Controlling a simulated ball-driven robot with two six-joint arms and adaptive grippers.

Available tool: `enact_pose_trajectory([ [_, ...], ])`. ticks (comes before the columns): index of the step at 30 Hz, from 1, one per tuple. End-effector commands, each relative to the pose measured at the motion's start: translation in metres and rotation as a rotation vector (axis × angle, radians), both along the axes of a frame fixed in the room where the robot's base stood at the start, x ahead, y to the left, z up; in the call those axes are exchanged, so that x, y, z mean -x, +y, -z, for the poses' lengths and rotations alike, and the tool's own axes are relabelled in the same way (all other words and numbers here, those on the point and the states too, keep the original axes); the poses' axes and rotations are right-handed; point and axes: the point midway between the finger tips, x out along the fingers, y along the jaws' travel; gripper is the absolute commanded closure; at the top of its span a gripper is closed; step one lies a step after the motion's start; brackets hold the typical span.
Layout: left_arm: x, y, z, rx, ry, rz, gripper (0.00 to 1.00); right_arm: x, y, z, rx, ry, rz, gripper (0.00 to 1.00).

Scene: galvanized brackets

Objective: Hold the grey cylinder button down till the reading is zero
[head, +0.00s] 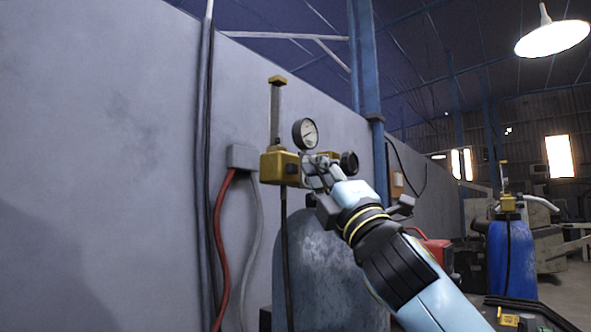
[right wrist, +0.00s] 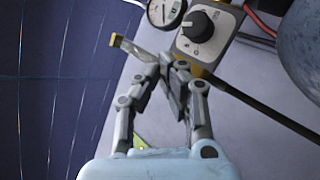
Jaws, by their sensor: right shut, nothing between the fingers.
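The grey cylinder (head: 325,270) stands against the wall, with a yellow regulator body (head: 278,166) on top. A round gauge (head: 306,133) with a pale dial sits above it; its needle is too small to read. My right gripper (head: 312,168) is shut and empty, with its fingers in front of the regulator's right part. In the right wrist view the fingertips (right wrist: 170,68) are just below a grey plate with a black knob (right wrist: 196,27), and part of the gauge (right wrist: 164,10) shows. I cannot tell whether they touch anything. No button shows clearly. My left gripper is out of view.
A red hose (head: 221,245) and a grey cable run down the wall to the left. A blue cylinder (head: 511,262) stands farther back at right. A blue post (head: 366,70) rises behind.

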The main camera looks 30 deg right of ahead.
Motion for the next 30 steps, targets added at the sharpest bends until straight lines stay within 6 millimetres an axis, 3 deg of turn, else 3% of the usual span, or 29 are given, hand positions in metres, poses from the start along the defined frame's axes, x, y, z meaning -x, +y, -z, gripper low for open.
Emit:
enact_pose_trajectory([
  [15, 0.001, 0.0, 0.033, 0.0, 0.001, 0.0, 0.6, 0.041, -0.017, 0.003, 0.005, -0.001, 0.001, 1.0],
  [30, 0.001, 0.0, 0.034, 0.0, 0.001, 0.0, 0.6, 0.046, -0.019, 0.0, 0.0, 0.0, 0.0, 1.0],
])
